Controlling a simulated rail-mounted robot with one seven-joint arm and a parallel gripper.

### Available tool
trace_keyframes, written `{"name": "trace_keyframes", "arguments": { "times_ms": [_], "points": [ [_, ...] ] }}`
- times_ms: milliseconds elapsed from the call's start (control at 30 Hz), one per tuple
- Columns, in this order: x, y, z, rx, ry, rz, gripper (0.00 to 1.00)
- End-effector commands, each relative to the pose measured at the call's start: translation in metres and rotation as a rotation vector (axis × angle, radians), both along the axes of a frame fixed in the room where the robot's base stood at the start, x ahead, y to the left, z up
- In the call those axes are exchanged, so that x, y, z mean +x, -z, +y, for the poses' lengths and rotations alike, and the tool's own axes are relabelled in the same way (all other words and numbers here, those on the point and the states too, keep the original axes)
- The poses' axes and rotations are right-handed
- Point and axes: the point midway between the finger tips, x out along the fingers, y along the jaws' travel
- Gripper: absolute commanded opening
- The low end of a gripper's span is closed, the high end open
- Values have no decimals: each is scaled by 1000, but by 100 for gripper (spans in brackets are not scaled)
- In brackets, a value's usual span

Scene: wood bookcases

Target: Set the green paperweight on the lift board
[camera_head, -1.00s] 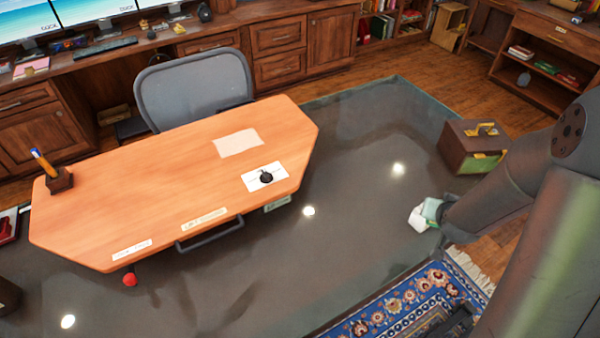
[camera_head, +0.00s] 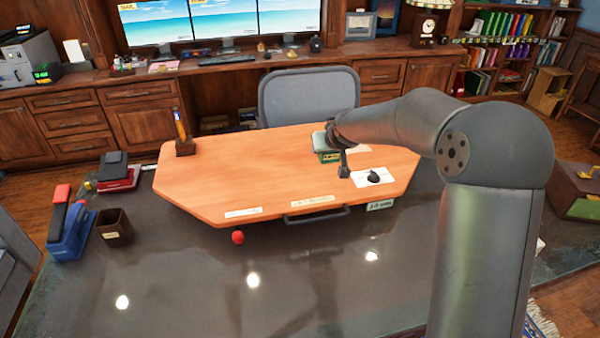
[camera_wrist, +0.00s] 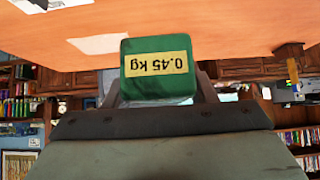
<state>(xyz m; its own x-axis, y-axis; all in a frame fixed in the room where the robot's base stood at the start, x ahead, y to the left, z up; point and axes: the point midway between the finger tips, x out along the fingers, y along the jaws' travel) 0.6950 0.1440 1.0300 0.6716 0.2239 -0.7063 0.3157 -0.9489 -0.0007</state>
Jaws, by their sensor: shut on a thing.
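The lift board (camera_head: 235,180) is an orange wooden top with cut corners above the dark desk, and its underside or surface also spans the top of the wrist view (camera_wrist: 230,30). The green paperweight (camera_head: 328,155) is a small block over the far right part of the board. In the wrist view the paperweight (camera_wrist: 155,85) shows a yellow "0.45 kg" label, upside down. My gripper (camera_wrist: 157,98) is shut on it, a finger on each side. In the head view my gripper (camera_head: 332,140) is partly hidden by my arm. I cannot tell whether the paperweight touches the board.
A black knobbed object (camera_head: 374,177) rests on a white card on the board's right. A pen holder (camera_head: 184,146) stands at its left end. A grey chair (camera_head: 309,96) is behind. A red ball (camera_head: 238,237) shows below the front edge. The board's middle is clear.

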Motion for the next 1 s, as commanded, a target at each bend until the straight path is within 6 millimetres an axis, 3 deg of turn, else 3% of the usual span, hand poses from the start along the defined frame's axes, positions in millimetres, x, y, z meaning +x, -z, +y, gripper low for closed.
{"name": "trace_keyframes", "arguments": {
  "times_ms": [333,500,867,1000],
  "points": [
    [61,33,57,0,-6,0,8],
    [80,66,71,-1,-4,1,8],
    [97,93,85,1,-2,-1,8],
    [97,114,84,-2,-2,0,8]
  ]
}}
